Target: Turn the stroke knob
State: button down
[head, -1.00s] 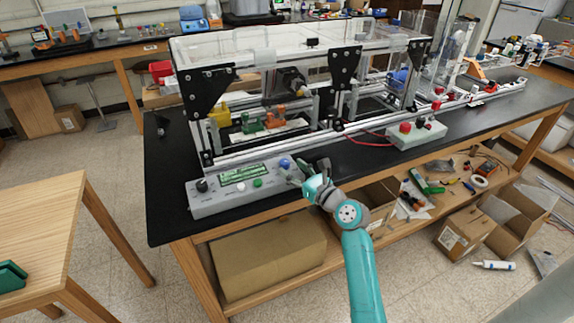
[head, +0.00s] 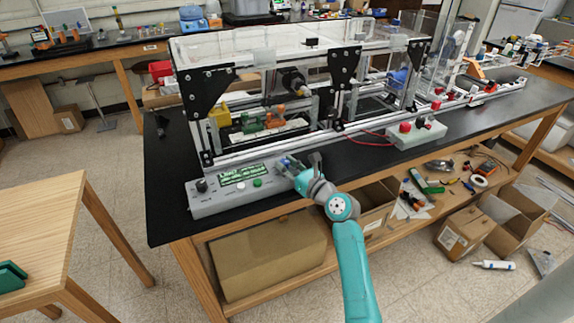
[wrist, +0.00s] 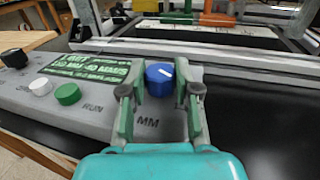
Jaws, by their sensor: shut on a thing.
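The stroke knob is most likely the blue knob (wrist: 160,76) with a white pointer line, above the letters "MM" on the grey control box (wrist: 95,105). In the wrist view my gripper (wrist: 160,88) has one finger on each side of the blue knob and is shut on it. The white line on the knob's top points up and to the right. In the head view my gripper (head: 287,164) is at the right end of the control box (head: 225,203), and its fingers largely hide the blue knob.
The extrusion frame (head: 270,151) rises just behind the box. A second box with a red button (head: 405,127) stands to the right.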

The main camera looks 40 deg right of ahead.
jog(key=y, duration=0.1)
jog(key=n+y, duration=0.1)
jog(key=shift+d+n+y, duration=0.25)
jog(key=shift+n+y, duration=0.05)
jog(key=n+g+y, duration=0.1)
jog(key=n+y, duration=0.1)
jog(key=y, duration=0.1)
jog(key=n+g+y, duration=0.1)
jog(key=n+y, duration=0.1)
jog(key=y, duration=0.1)
jog(key=shift+w+d+r+y, duration=0.1)
jog(key=shift+d+y, duration=0.1)
jog(key=shift+y, duration=0.1)
jog(key=n+g+y, duration=0.5)
jog(key=shift+w+d, duration=0.1)
jog(key=shift+w, duration=0.1)
jog(key=shift+w+n+g+y, duration=0.1)
jog(key=shift+n+g+y, duration=1.35)
jog(key=shift+g, duration=0.55)
jog(key=shift+n+g, duration=0.25)
jog(key=shift+g, duration=0.05)
jog(key=c, duration=0.8)
grip_release()
